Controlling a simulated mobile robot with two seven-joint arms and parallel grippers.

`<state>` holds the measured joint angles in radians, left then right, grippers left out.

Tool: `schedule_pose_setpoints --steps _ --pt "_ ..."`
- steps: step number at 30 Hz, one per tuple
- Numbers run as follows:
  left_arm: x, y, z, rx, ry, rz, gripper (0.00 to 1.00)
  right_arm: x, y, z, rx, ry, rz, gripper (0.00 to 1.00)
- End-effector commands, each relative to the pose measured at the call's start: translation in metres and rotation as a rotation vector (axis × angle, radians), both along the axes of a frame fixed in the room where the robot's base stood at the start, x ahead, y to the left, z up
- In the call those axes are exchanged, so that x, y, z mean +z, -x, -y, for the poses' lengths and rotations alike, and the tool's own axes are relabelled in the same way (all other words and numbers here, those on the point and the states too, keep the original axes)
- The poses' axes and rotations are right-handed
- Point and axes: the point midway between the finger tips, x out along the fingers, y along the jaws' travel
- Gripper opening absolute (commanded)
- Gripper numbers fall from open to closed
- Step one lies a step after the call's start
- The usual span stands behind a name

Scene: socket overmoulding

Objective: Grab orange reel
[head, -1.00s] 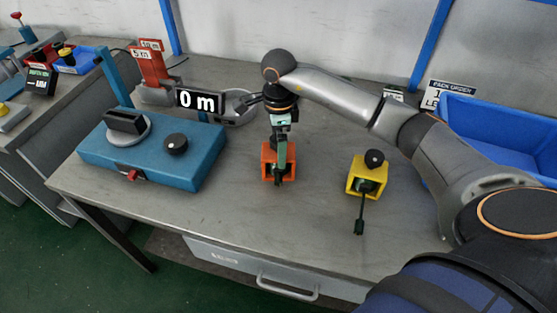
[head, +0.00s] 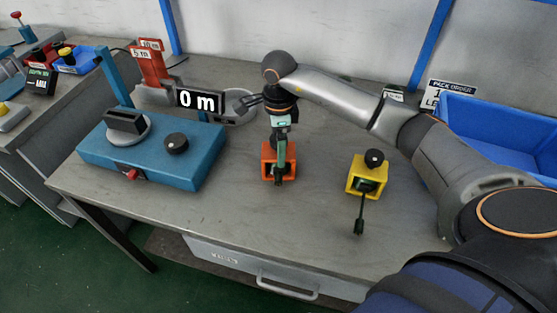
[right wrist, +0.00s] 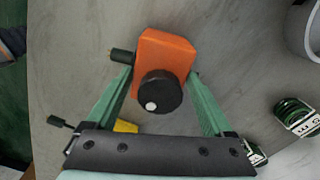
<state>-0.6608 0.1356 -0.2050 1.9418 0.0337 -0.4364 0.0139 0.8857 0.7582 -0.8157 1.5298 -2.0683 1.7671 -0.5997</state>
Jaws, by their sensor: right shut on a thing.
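The orange reel (head: 267,166) is a small orange block standing on the grey bench near its middle. The reel appears still on the bench. The fingers and wrist hide part of the reel in the head view. My left gripper is not in view.
A yellow reel (head: 354,184) with a black knob and a dark cable end stands to the right. A blue machine (head: 200,160) with a "0 m" display (head: 200,101) is at the left. A blue bin (head: 490,125) is at the back right. The front bench is clear.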

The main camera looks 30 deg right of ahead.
Motion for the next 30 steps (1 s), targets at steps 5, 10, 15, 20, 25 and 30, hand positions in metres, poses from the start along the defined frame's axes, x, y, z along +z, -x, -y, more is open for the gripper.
schedule_pose_setpoints --steps 5,10,15,20,25,30 --pt "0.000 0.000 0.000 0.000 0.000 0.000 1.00 0.000 0.000 0.000 0.000 -0.001 0.000 0.00" --pt "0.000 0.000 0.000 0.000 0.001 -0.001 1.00 0.001 -0.001 0.000 0.000 -0.001 0.003 0.00" --pt "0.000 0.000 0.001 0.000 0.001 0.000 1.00 0.001 -0.001 0.000 0.000 -0.001 0.003 0.00" --pt "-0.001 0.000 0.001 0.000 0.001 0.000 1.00 0.007 -0.001 0.000 0.000 -0.001 0.004 0.00" --pt "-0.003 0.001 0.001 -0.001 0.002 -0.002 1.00 0.033 -0.002 0.000 0.001 0.000 0.009 0.00" --pt "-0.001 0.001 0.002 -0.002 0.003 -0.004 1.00 0.072 0.024 -0.022 0.007 0.000 0.009 0.00"
